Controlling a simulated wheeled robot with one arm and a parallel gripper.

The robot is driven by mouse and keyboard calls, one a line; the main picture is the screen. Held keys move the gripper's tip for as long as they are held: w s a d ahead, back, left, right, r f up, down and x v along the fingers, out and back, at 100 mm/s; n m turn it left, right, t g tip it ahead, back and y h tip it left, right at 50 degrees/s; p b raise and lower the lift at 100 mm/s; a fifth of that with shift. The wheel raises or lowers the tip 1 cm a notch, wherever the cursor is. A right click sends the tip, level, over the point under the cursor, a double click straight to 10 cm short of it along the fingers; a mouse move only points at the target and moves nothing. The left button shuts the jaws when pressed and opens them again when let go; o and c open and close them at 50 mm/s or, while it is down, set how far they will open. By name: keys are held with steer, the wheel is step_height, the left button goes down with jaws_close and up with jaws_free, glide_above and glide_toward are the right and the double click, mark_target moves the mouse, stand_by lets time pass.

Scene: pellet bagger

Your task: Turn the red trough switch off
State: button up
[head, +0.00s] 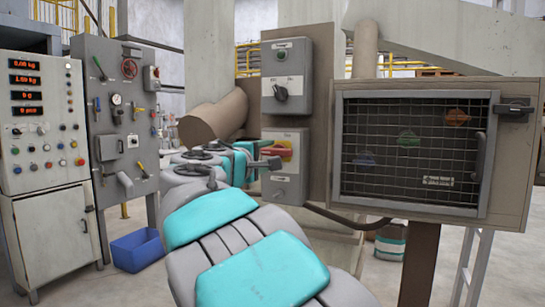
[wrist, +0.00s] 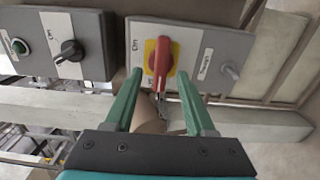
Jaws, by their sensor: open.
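The red trough switch (head: 281,152) is a red rotary handle on a yellow plate, on the front of the lower grey box (head: 290,190) on the brown panel. In the head view the handle lies roughly level, and part of the box is behind my gripper. In the wrist view the red handle (wrist: 162,55) points along the picture's height, with its lower end between the green fingertips. My gripper (wrist: 160,76) is open, one finger on each side of the handle. I cannot tell whether either finger touches it. The small labels are too blurred to read surely.
A second grey box (head: 287,75) with a black knob and green button is mounted directly above. A mesh-fronted cabinet (head: 415,150) stands close on the right. A grey control panel (head: 118,110) and a white cabinet (head: 45,130) are at the left, with a blue bin (head: 137,250) below.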

steer(key=v, duration=0.4)
steer(key=shift+f, duration=0.1)
steer(key=shift+d, duration=0.1)
